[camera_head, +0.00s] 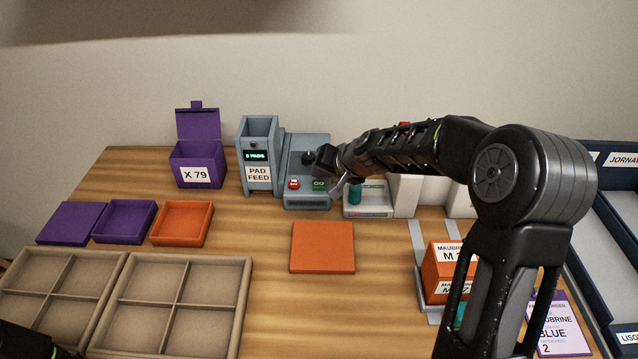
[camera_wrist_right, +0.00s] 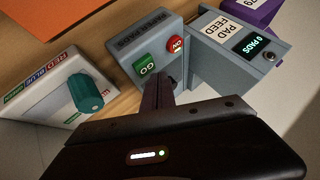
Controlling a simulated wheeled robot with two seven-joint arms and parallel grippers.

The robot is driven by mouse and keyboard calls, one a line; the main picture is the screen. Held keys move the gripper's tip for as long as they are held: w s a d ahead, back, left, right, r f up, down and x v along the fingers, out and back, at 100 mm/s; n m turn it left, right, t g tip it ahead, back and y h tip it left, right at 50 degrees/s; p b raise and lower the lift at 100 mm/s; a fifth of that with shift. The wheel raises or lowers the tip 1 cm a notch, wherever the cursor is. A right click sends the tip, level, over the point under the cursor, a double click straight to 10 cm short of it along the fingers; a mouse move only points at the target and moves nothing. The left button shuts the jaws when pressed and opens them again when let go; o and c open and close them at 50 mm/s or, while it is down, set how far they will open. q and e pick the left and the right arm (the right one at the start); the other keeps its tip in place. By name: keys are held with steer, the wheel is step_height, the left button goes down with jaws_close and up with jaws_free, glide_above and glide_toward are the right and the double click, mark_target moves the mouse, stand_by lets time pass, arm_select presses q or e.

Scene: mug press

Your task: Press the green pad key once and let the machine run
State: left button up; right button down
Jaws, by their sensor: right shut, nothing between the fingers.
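The grey machine has a front panel with a green key marked GO (camera_head: 319,184) beside a red button (camera_head: 293,184). In the right wrist view the green key (camera_wrist_right: 146,68) and red button (camera_wrist_right: 176,45) show clearly. My right gripper (camera_wrist_right: 165,88) is shut and empty, its fingertips close to the green key. I cannot tell whether they touch it. In the head view the right gripper hangs over the machine's right side. The grey pad feed (camera_head: 258,155) stands left of the panel; its display (camera_wrist_right: 257,40) reads 0 PADS.
A white box with a teal knob (camera_head: 355,193) stands just right of the machine. A purple open box (camera_head: 198,152) marked X 79 stands left. An orange square (camera_head: 323,240) lies in front. Orange boxes (camera_head: 440,262) stand near my right arm; divided trays (camera_head: 170,300) sit front left.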

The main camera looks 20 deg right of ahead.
steer(key=shift+f, duration=0.1)
stand_by(0.7)
steer(key=shift+f+b, duration=0.35)
steer(key=shift+b, duration=0.15)
steer(key=shift+f, duration=0.1)
stand_by(0.4)
